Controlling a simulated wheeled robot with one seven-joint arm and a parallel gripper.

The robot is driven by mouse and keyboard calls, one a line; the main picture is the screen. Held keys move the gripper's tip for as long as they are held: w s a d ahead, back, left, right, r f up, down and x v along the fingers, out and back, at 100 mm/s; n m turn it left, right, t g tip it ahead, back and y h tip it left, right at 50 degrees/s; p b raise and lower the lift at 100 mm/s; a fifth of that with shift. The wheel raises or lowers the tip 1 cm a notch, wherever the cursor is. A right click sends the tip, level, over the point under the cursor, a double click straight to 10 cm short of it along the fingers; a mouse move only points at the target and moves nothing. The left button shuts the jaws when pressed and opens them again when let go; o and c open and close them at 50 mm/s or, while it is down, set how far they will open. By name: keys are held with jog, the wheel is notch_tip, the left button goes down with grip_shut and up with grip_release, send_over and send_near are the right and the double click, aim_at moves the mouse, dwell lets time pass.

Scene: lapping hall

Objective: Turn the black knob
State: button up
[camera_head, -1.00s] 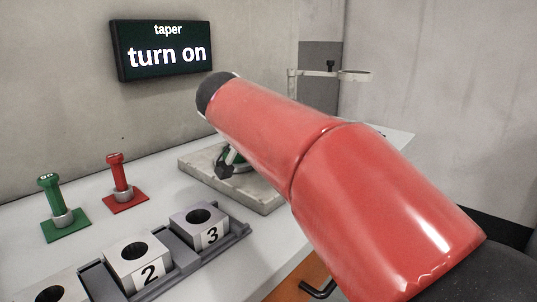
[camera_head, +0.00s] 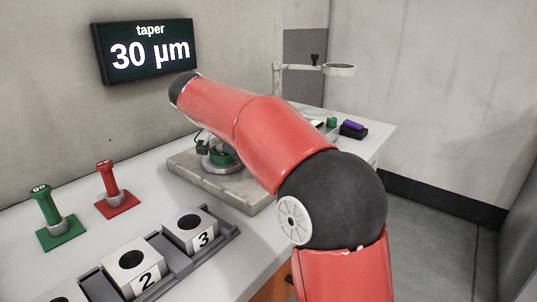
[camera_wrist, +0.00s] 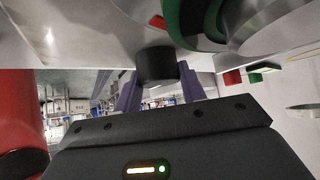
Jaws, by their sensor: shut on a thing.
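The black knob (camera_wrist: 157,66) is a short dark cylinder in the wrist view. My gripper (camera_wrist: 158,88) has its two purple-grey fingers on either side of it and is shut on it. The knob sits by a green ring-shaped part (camera_wrist: 190,28) of the device above it in that view. In the head view the device shows as a green and grey round piece (camera_head: 220,160) on a stone slab (camera_head: 187,173). My red arm covers much of it and hides the grip. The wall display (camera_head: 145,50) reads "taper 30 µm".
A green plunger (camera_head: 47,205) and a red plunger (camera_head: 108,180) stand on the left of the white table. A grey rack (camera_head: 215,247) holds numbered blocks at the front. A ring stand (camera_head: 340,70) and a purple-topped block (camera_head: 353,128) are at the back right.

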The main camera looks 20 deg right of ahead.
jog(key=shift+f+m+g, duration=0.1)
jog(key=shift+m+g, duration=0.4)
jog(key=o, duration=1)
jog(key=shift+c, duration=0.2)
